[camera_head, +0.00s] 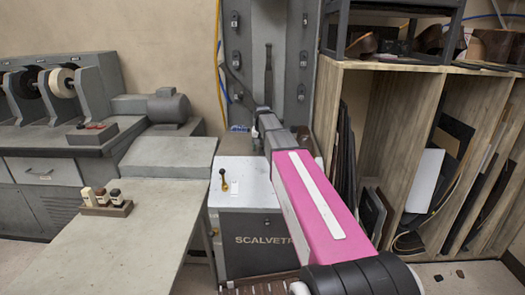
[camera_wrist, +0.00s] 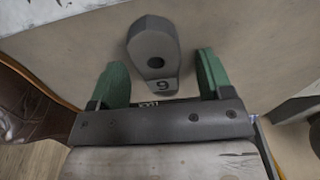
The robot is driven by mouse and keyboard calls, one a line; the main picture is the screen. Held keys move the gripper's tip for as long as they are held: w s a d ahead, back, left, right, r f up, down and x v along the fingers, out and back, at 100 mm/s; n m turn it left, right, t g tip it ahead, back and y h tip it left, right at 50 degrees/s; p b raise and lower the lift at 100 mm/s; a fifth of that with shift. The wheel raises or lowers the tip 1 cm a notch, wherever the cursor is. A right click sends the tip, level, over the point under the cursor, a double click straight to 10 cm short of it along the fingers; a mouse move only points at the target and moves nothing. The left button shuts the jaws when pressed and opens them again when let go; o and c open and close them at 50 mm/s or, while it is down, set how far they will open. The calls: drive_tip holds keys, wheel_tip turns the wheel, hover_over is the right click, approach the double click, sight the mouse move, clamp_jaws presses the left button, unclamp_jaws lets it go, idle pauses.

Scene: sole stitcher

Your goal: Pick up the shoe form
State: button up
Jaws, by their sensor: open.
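A dark grey shoe form (camera_wrist: 150,40) with a round hole and a number marked on it lies in the upper middle of the wrist view. My gripper (camera_wrist: 161,65) is open, with one green finger on each side of the shoe form. A gap shows between each finger and the form, so neither seems to touch it. The form's numbered end points toward my gripper's palm. I cannot make out the shoe form or my gripper's fingers in the head view.
A brown leather-like object (camera_wrist: 25,105) is close at the left of the wrist view. In the head view, a wooden rack (camera_head: 395,100) stands right of my arm. A grey bench (camera_head: 130,225) at left holds a small bottle holder (camera_head: 105,209).

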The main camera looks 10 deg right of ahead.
clamp_jaws()
drive_tip(key=shift+r, duration=0.1)
drive_tip(key=shift+r, duration=0.5)
wheel_tip(320, 180, up, 3)
drive_tip(key=shift+f, duration=0.15)
drive_tip(key=s+a+r, duration=0.5)
drive_tip(key=a+r, duration=0.2)
drive_tip(key=a, duration=0.3)
drive_tip(key=shift+s+a, duration=0.2)
